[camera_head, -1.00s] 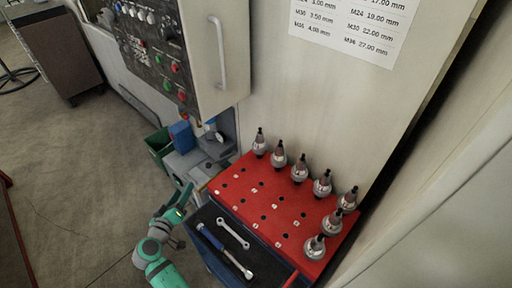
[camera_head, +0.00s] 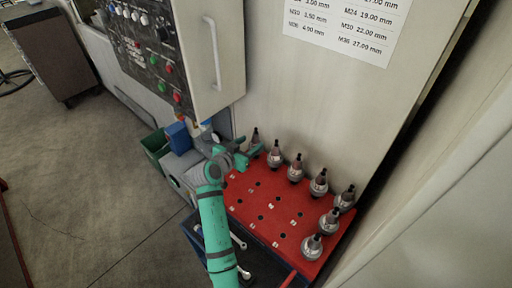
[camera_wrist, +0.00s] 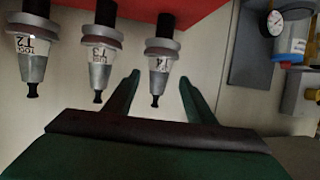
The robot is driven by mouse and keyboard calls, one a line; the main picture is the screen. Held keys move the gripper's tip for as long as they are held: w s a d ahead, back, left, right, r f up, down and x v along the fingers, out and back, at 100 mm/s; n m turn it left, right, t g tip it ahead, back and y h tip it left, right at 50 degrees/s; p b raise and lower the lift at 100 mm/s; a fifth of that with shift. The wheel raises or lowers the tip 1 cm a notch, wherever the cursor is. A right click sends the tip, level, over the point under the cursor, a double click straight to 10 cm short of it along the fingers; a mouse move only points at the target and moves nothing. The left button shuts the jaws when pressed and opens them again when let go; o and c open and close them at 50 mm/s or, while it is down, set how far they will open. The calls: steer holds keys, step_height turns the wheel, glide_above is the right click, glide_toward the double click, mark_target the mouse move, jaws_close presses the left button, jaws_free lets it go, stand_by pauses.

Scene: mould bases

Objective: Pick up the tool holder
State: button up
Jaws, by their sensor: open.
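Several silver, black-tipped tool holders stand upright along the back and right edges of a red board (camera_head: 262,205) in the head view. My gripper (camera_head: 250,152) is at the board's back left corner, by the leftmost tool holder (camera_head: 254,137), whose lower part it hides. In the wrist view, which is upside down, my gripper (camera_wrist: 158,84) is open and empty. The rightmost labelled tool holder (camera_wrist: 157,72) shows in line with the gap between the fingers. I cannot tell whether they touch it. Two more tool holders, the middle one (camera_wrist: 102,55) and the left one (camera_wrist: 31,55), stand beside it.
A machine cabinet (camera_head: 280,80) rises close behind the board. A control panel (camera_head: 150,45) and a door handle (camera_head: 213,50) overhang at the upper left. A dial gauge (camera_wrist: 274,22) and a blue-and-white device (camera_wrist: 292,38) stand nearby. The board's middle holes are empty.

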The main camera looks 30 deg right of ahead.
mark_target(254, 140)
steer(key=x, duration=0.5)
steer(key=shift+d+r, duration=0.2)
steer(key=shift+r, duration=0.05)
steer(key=c, duration=1)
steer(key=shift+a, duration=0.15)
jaws_close()
steer(key=shift+s, duration=0.2)
steer(key=shift+w, duration=0.2)
